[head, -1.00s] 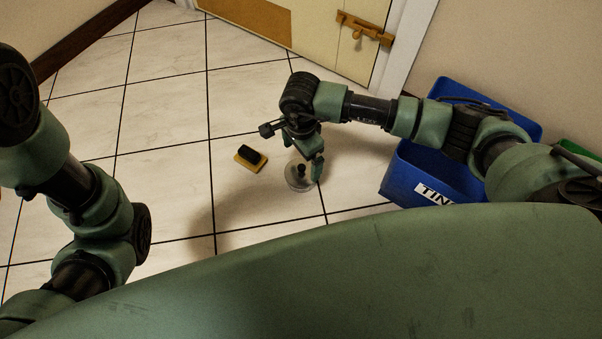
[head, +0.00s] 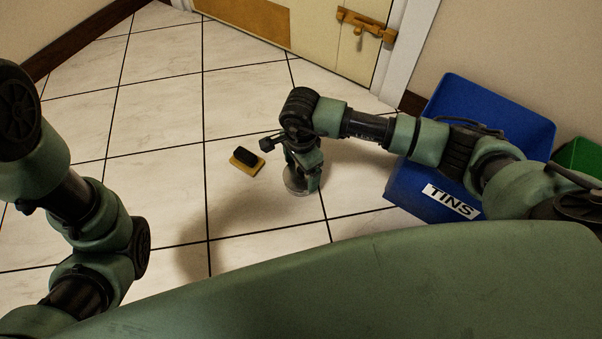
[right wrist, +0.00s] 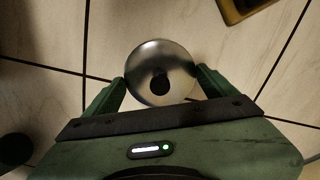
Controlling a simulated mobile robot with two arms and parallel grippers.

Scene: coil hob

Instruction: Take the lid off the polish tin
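The polish tin (head: 293,190) stands on the tiled floor, partly hidden by my right gripper in the head view. In the right wrist view its round silver lid (right wrist: 150,60) shows from above, with a dark knob (right wrist: 160,84) on it. My right gripper (head: 302,180) points down over the tin. Its fingers (right wrist: 160,76) are spread wide, one on each side of the lid, close to its rim; I cannot tell whether they touch it. The lid is on the tin. My left arm shows at the left of the head view, but its gripper is not in view.
A yellow and black brush or sponge (head: 246,161) lies on the floor left of the tin. A blue bin (head: 425,188) labelled TINS stands to the right, with a green bin (head: 580,155) beyond it. A cream door (head: 345,50) is at the back.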

